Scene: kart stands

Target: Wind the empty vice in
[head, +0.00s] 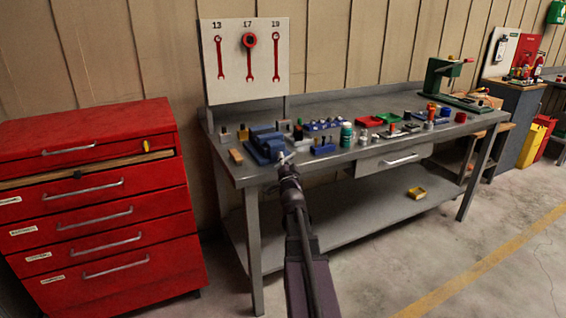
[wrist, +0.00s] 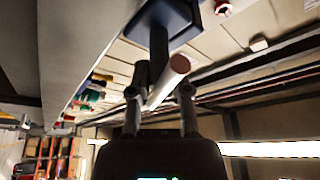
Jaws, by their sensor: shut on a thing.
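The blue vice (head: 266,144) is fixed near the left front corner of the grey workbench (head: 350,156). Its blue body shows at the top of the wrist view (wrist: 168,18), with a dark screw running from it towards me. A pale round handle bar (wrist: 169,80) lies tilted across the screw's end; its light end also shows in the head view (head: 286,157). My gripper (head: 287,170) is at the vice's front, its fingers shut on the handle bar in the wrist view (wrist: 158,94). The gap between the vice jaws is too small to make out.
A wooden block (head: 236,156) lies left of the vice. A blue rack (head: 322,149), a teal bottle (head: 346,134) and several small parts stand to the right. A red drawer cabinet (head: 95,200) stands left of the bench. The floor in front is clear.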

